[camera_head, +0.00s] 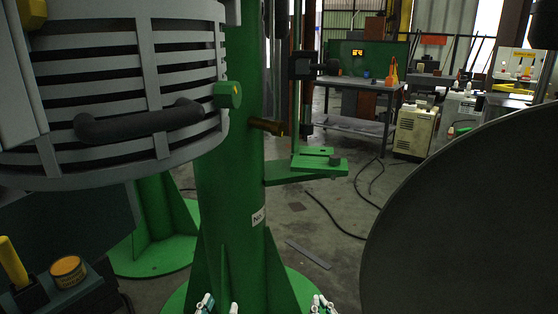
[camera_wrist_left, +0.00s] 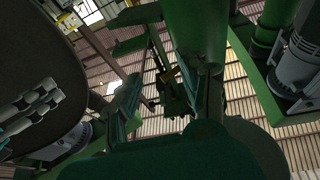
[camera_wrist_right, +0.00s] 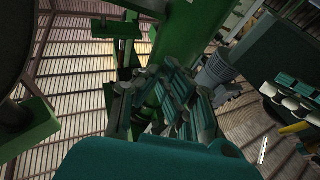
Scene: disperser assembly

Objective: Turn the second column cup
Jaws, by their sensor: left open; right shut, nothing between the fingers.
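A dull brass cylinder (camera_head: 267,126), which looks like the column cup, sticks out sideways from the green column (camera_head: 232,190) in the head view. I cannot tell whether it is the second one. The tips of my left gripper (camera_head: 219,304) show at the bottom edge, in front of the column foot and well below the brass part. In the left wrist view its fingers (camera_wrist_left: 168,108) stand apart and empty. The tips of my right gripper (camera_head: 323,304) are at the bottom edge, farther right, close together and empty. Its fingers (camera_wrist_right: 160,105) also show in the right wrist view.
A slatted grey guard (camera_head: 135,85) with a black handle fills the upper left. A green bracket (camera_head: 308,168) juts right from the column. A large dark rounded surface (camera_head: 470,220) blocks the lower right. A workbench (camera_head: 360,85) stands behind, with cables on the floor between.

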